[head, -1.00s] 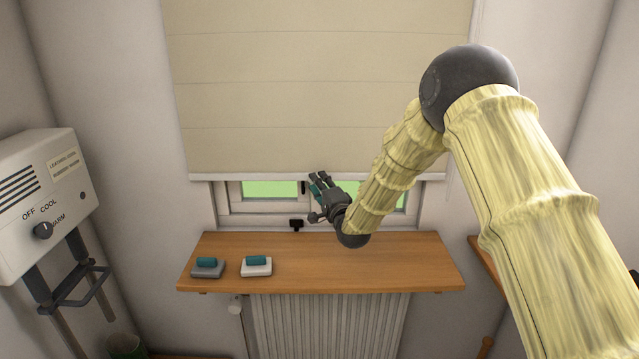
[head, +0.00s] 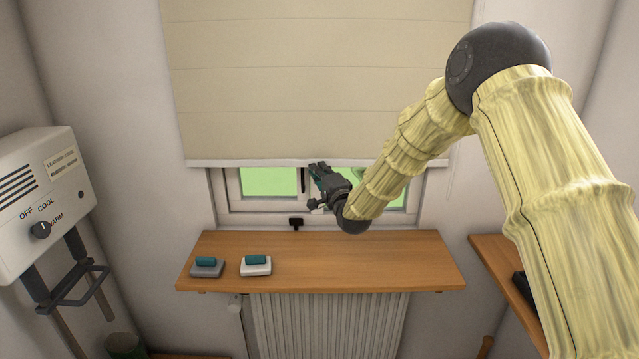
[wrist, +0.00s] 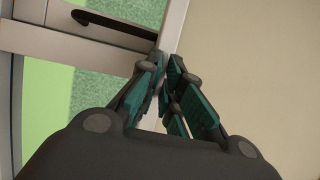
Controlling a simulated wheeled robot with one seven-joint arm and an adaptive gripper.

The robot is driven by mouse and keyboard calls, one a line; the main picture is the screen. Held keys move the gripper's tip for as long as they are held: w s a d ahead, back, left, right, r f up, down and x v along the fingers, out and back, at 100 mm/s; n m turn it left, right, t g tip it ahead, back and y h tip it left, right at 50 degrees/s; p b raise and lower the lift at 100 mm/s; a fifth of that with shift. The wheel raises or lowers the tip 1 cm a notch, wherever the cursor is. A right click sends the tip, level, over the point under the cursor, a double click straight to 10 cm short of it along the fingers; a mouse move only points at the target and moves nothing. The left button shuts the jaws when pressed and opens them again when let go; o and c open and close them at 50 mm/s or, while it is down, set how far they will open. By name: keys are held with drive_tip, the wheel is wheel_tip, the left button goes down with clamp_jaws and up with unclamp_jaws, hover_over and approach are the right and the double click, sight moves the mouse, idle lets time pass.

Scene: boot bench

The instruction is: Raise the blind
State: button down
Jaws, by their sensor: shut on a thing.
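The beige blind (head: 315,80) hangs over the upper part of the window, and its white bottom bar (head: 240,162) is a little above the window's lower frame. My gripper (head: 316,168) is at the bar, near the middle of its length. In the wrist view, my gripper (wrist: 165,62) has its teal-padded fingers closed on the pale bottom edge of the blind (wrist: 250,60). The exact hold on the bar is partly hidden by the fingers. Green shows through the window (head: 268,181) below the blind.
A dark window handle (wrist: 110,25) is close to the fingers. A radiator (head: 330,325) is under the shelf. A white dial unit (head: 40,200) is at left.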

wheel_tip(320, 180, up, 24)
drive_tip(key=shift+f+b, duration=0.2)
drive_tip(key=shift+b, duration=0.1)
drive_tip(key=c, duration=1.6)
unclamp_jaws()
drive_tip(key=shift+f, duration=0.1)
drive_tip(key=v, duration=1.2)
drive_tip(key=shift+w, duration=0.1)
